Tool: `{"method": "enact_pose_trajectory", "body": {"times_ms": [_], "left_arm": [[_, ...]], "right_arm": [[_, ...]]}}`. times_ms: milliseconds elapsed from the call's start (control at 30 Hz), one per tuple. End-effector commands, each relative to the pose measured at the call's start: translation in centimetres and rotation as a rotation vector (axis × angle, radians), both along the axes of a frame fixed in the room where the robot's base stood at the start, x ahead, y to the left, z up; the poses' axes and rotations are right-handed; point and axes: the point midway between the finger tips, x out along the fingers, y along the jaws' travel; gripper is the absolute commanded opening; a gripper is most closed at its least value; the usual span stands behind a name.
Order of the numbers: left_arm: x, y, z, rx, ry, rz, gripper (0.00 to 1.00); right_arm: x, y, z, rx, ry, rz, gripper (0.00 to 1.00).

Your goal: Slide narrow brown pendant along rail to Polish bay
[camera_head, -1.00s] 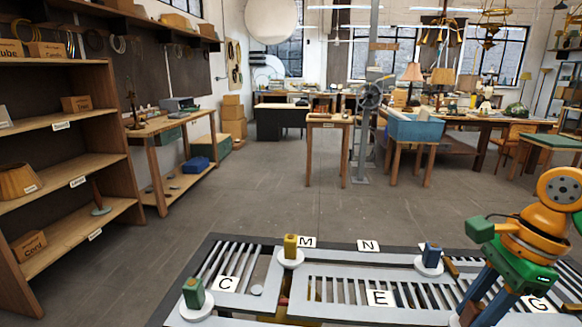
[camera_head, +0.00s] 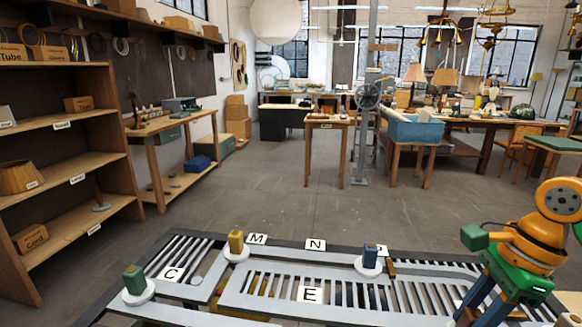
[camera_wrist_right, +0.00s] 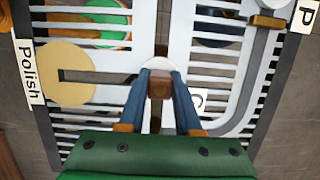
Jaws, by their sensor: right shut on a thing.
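My right gripper (camera_head: 482,314) is at the lower right of the head view, over the slatted board. In the right wrist view its blue fingers (camera_wrist_right: 160,110) are shut on the narrow brown pendant (camera_wrist_right: 160,86), a small block with a white disc at its far side. The pendant sits at the grey rail (camera_wrist_right: 177,45) between two slatted panels. The Polish label (camera_wrist_right: 30,72) is at the left edge, beside a tan round piece (camera_wrist_right: 66,85). The fingers hide part of the rail. My left gripper is out of view.
On the board (camera_head: 262,287) stand a green block (camera_head: 134,280), a yellow block (camera_head: 235,243) and a blue block (camera_head: 370,256), each on a white disc. Letter labels lie along it.

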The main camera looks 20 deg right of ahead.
Motion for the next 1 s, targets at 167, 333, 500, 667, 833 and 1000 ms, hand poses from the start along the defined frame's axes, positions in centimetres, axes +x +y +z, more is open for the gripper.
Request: {"method": "enact_pose_trajectory", "body": {"times_ms": [167, 333, 500, 667, 833, 1000], "left_arm": [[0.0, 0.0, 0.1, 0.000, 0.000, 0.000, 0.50], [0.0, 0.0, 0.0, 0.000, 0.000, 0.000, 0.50], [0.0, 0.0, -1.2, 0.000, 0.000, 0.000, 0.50], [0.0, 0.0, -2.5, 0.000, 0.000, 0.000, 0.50], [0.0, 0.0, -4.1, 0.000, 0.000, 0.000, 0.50], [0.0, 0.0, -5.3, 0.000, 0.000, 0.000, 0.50]], "right_arm": [[0.1, 0.1, 0.0, 0.000, 0.001, 0.000, 0.00], [0.1, 0.1, 0.0, 0.000, 0.002, 0.000, 0.00], [-0.7, 0.6, -0.4, -0.001, -0.003, 0.000, 0.00], [-2.2, 1.4, -0.5, -0.001, 0.000, 0.000, 0.00], [-4.1, 2.5, -0.5, -0.001, -0.002, 0.000, 0.00], [-6.2, 3.7, -0.4, -0.002, -0.001, 0.000, 0.00]]}}
